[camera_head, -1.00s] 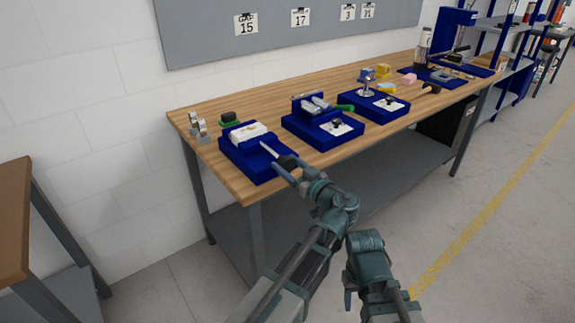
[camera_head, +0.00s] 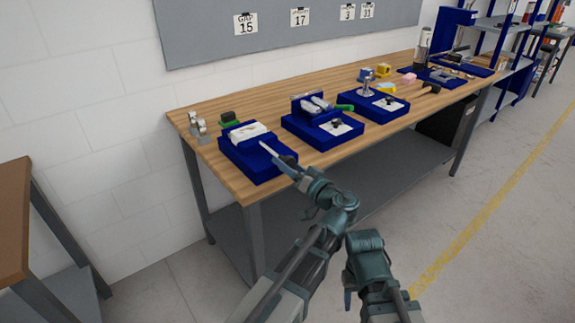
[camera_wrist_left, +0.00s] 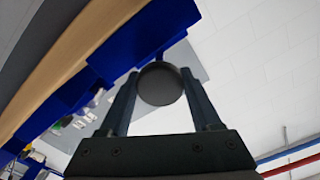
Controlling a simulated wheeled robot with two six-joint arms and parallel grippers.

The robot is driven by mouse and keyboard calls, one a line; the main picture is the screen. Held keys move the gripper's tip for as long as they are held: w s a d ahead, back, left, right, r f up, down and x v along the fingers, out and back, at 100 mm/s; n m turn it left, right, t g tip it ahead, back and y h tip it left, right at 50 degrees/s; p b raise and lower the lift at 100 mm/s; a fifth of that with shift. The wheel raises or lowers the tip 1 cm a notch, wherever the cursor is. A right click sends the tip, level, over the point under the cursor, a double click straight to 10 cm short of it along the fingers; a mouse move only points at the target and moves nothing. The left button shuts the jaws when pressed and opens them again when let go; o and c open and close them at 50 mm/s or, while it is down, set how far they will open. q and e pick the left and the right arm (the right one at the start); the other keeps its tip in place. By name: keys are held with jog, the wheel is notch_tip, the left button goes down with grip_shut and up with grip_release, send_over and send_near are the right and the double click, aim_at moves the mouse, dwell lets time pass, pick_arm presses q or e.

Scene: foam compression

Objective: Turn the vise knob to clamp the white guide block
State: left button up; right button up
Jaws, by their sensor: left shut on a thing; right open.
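The blue vise (camera_head: 256,157) stands at the left end of the bench with the white guide block (camera_head: 247,131) lying in its top. A silver screw rod (camera_head: 268,149) runs from the vise toward the bench's front edge and ends in a dark round knob (camera_wrist_left: 160,84). My left gripper (camera_head: 287,164) is at that knob; in the left wrist view its two fingers stand on either side of the knob, shut on it. The fingers partly hide the knob in the head view. My right gripper (camera_head: 347,298) hangs low in front of the bench, open and empty.
Two more blue fixtures, one in the middle (camera_head: 315,137) and one further right (camera_head: 375,112), stand along the wooden bench (camera_head: 215,165). Metal cylinders (camera_head: 197,127) and a green-and-black item (camera_head: 229,118) lie near the vise. The floor before the bench is clear.

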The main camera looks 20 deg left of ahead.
pick_arm(q)
jog(key=m, duration=0.5)
jog(key=shift+m, duration=0.3)
jog(key=m, duration=1.2)
jog(key=shift+m, duration=0.3)
jog(key=m, duration=0.5)
jog(key=shift+m, duration=0.3)
jog(key=m, duration=1.1)
jog(key=shift+f+m, duration=0.1)
jog(key=shift+m, duration=0.3)
jog(key=m, duration=1)
jog(key=shift+m, duration=0.4)
